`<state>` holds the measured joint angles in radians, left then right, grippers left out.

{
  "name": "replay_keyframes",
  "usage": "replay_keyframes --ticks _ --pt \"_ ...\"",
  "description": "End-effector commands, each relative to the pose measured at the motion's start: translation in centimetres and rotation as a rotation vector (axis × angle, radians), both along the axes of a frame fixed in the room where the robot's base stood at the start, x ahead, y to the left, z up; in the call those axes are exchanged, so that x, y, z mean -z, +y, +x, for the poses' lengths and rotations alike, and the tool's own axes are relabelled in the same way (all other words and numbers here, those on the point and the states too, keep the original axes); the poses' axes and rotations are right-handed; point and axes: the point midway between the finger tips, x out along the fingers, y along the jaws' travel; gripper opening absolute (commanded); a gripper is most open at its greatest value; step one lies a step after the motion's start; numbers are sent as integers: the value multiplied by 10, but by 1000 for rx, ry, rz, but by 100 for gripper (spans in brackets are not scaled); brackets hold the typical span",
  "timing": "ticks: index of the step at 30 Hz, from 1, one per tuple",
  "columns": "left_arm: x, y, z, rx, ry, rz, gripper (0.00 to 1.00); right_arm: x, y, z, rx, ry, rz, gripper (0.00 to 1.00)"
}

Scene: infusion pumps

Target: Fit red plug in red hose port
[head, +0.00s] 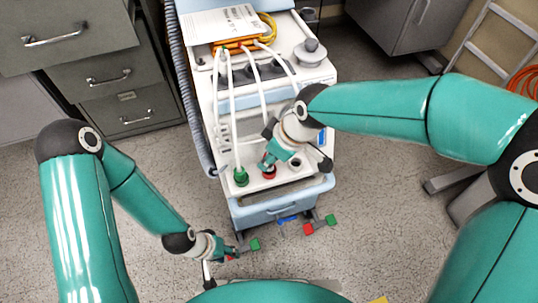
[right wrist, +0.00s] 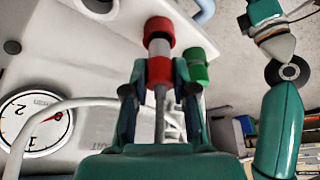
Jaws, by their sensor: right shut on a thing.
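The red plug (right wrist: 160,70) is held in my right gripper (right wrist: 159,75), shut around its red collar. Its pale grey end points at the red hose port (right wrist: 159,33) and lines up with it. A grey length shows between the two red parts, and I cannot tell whether the tip is inside. In the head view the red port (head: 269,173) is on the cart's front ledge, with my right gripper (head: 266,163) just above it. My left gripper (head: 232,254) is low in front of the cart, apart from the ports; its fingers are too small to read.
A green fitting (head: 241,177) stands left of the red port, and a dark open port (head: 295,162) is to its right. White hoses (head: 262,85) arch over the cart top (head: 318,75). Drawer cabinets (head: 90,75) stand left. Red and green pieces (head: 308,229) are low by the cart.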

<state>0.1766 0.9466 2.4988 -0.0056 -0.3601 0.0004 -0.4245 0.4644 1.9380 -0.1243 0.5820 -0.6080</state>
Motion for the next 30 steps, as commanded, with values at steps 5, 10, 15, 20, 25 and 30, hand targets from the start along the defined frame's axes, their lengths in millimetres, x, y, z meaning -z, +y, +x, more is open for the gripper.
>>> replay_keyframes --ticks 5,10,15,20,25,30 --pt "5 0 0 0 0 0 40 6 0 0 0 0 0 0" --pt "8 0 0 0 0 0 40 10 0 0 0 0 0 0" --pt "11 0 0 0 0 0 40 14 0 0 0 0 0 0" --pt "14 0 0 0 0 0 40 18 0 0 0 0 0 0" --pt "17 0 0 0 0 0 40 22 0 0 0 -1 0 0" --pt "21 0 0 0 0 0 40 27 0 0 0 -1 0 0"
